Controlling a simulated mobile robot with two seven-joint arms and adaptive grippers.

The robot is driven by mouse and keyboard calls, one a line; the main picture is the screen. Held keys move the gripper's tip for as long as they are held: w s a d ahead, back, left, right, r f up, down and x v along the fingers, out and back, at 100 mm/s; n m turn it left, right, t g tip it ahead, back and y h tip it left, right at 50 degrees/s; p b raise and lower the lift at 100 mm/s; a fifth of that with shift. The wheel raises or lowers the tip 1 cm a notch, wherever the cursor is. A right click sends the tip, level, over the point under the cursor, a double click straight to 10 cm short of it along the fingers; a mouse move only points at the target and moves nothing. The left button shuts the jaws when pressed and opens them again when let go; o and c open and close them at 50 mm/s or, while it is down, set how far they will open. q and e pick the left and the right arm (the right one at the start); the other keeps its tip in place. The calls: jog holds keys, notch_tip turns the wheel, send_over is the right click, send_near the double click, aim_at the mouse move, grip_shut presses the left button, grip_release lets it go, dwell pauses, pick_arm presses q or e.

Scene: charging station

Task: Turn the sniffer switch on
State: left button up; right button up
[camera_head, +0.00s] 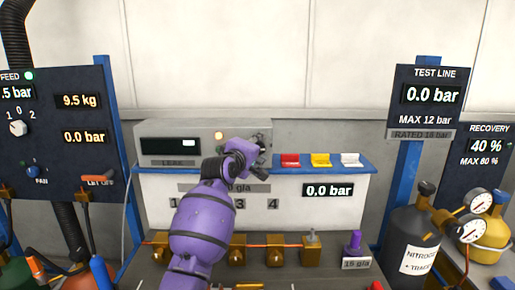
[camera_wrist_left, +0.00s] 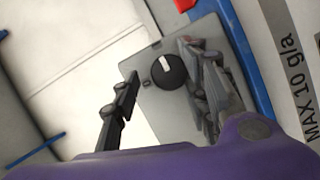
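In the head view my purple left arm and gripper hide most of the knob area. My left gripper (camera_head: 262,147) is at the right end of the box. In the left wrist view its two dark fingers are spread, one on each side of the knob; contact is not clear. My right gripper is out of view.
Red (camera_head: 290,160), yellow (camera_head: 320,160) and white (camera_head: 350,159) items lie on the shelf right of the box. Below are brass valves (camera_head: 274,249) and a purple knob (camera_head: 355,243). A dark feed panel (camera_head: 55,150) is left; a nitrogen cylinder (camera_head: 415,235) is right.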

pick_arm(q)
jog(key=shift+s+a+f, duration=0.1)
jog(key=shift+s, duration=0.05)
jog(key=v, duration=1.1)
jog(key=shift+s, duration=0.35)
jog(key=shift+a, duration=0.15)
